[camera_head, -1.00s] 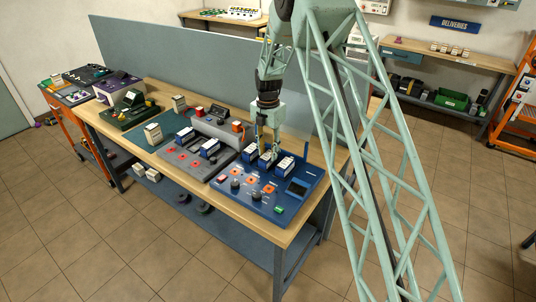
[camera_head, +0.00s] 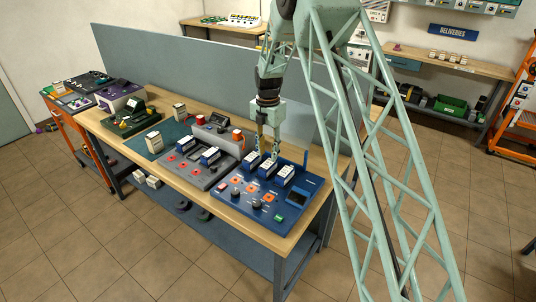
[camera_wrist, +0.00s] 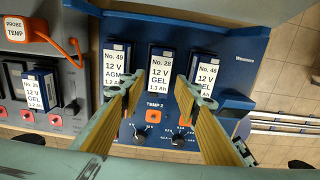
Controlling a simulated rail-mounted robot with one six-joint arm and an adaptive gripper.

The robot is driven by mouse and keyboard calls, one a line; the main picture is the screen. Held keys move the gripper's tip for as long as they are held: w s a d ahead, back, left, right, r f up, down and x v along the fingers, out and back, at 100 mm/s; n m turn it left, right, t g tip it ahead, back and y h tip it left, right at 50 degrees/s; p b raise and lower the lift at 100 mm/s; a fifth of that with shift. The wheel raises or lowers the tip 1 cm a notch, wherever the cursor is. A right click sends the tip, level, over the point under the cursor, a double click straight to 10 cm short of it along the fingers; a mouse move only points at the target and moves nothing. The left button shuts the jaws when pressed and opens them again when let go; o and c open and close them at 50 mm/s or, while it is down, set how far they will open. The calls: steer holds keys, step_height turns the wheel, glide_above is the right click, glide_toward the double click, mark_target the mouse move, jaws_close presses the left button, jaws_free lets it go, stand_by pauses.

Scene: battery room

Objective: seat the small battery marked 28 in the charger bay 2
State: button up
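The small battery marked 28 (camera_wrist: 161,68), with a white label reading 12 V GEL, stands in the middle bay of the blue charger (camera_wrist: 240,47). A "TEMP 2" label is just in front of it. In the head view it is the middle battery (camera_head: 267,169) of three on the blue charger (camera_head: 240,200). My gripper (camera_wrist: 157,92) is open, one finger on each side of battery 28, with visible gaps between fingers and battery. In the head view my gripper (camera_head: 267,152) hangs just above the charger. The bay floor under the battery is hidden.
Battery 49 (camera_wrist: 115,66) stands to the left and battery 46 (camera_wrist: 204,74) to the right, both close to my fingertips. A grey charger (camera_head: 190,172) with battery 25 (camera_wrist: 40,92) lies farther left. An orange temperature probe (camera_wrist: 16,30) with a cable is at upper left.

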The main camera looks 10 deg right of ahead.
mark_target(268, 163)
steer(key=shift+r+p, duration=0.5)
steer(key=shift+r, duration=1.1)
steer(key=shift+r, duration=0.1)
steer(key=s+r+m+t+b, duration=0.1)
steer(key=s+r+m+b, duration=0.1)
steer(key=s+r+m, duration=0.5)
steer(key=s+r+b, duration=0.1)
steer(key=s+r, duration=0.4)
steer(key=r, duration=0.5)
steer(key=s+r+m+t+b, duration=0.1)
steer(key=s+r+m+b, duration=0.15)
steer(key=s+r, duration=0.4)
steer(key=s+r+m+b, duration=0.1)
steer(key=s+r+m, duration=0.3)
steer(key=s, duration=0.6)
steer(key=s+f+m+t+b, duration=0.2)
steer(key=s+m, duration=1.1)
steer(key=s, duration=2.2)
steer(key=b, duration=0.3)
steer(key=shift+s+f, duration=0.2)
steer(key=shift+f, duration=0.05)
